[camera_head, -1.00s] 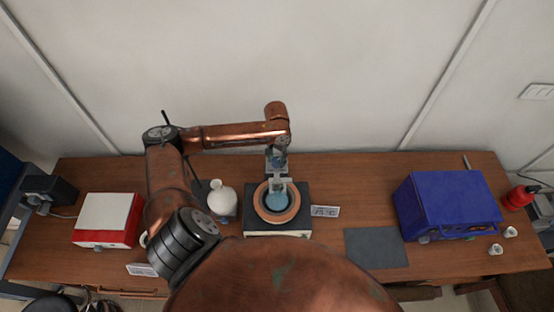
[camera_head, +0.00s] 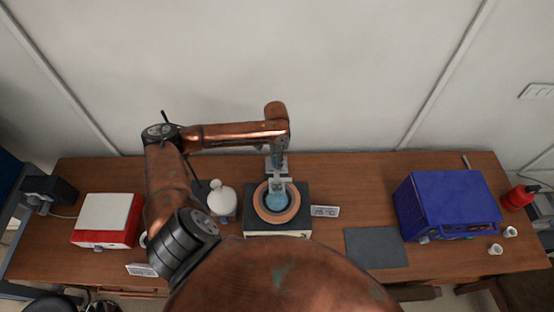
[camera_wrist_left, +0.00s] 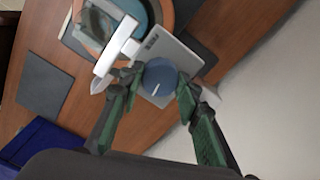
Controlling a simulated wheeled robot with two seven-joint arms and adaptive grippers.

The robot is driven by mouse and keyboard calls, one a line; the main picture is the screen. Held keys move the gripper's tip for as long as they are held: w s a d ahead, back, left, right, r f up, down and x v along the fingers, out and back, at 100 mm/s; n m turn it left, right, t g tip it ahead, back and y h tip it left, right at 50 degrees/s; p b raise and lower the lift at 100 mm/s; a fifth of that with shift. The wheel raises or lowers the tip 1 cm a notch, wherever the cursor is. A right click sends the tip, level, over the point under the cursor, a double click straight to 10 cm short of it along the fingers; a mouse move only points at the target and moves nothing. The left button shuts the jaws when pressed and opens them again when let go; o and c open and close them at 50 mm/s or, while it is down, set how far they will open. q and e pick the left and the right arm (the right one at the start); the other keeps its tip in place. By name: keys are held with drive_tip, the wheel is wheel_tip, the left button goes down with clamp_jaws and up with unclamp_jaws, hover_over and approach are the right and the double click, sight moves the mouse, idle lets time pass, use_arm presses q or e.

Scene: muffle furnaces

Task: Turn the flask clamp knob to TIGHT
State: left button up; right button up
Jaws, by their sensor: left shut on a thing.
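The round blue knob (camera_wrist_left: 160,77) has a white pointer line and sits against a pale plate (camera_wrist_left: 172,48) with small dark lettering, too blurred to read. My left gripper (camera_wrist_left: 158,79) is shut on the knob, with one finger on each side of it. In the head view my left gripper (camera_head: 278,163) is above the back of the heater, and the knob cannot be made out there. A white clamp bar (camera_wrist_left: 118,46) is beside the knob. A flask with blue contents (camera_head: 275,200) sits in a brown round bath (camera_head: 292,213). My right gripper is not in view.
The dark heater (camera_head: 303,226) carries the bath. A white round-bottom flask (camera_head: 222,200) stands left of it, a red-and-white box (camera_head: 105,218) further left. A grey mat (camera_head: 376,248) and a blue furnace (camera_head: 450,205) are on the right. My arm crosses the front.

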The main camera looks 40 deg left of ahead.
use_arm(q)
drive_tip(key=shift+m, duration=0.5)
drive_tip(key=shift+a, duration=0.1)
drive_tip(key=o, duration=1.2)
drive_tip(key=shift+c, duration=0.2)
wheel_tip(320, 180, up, 12)
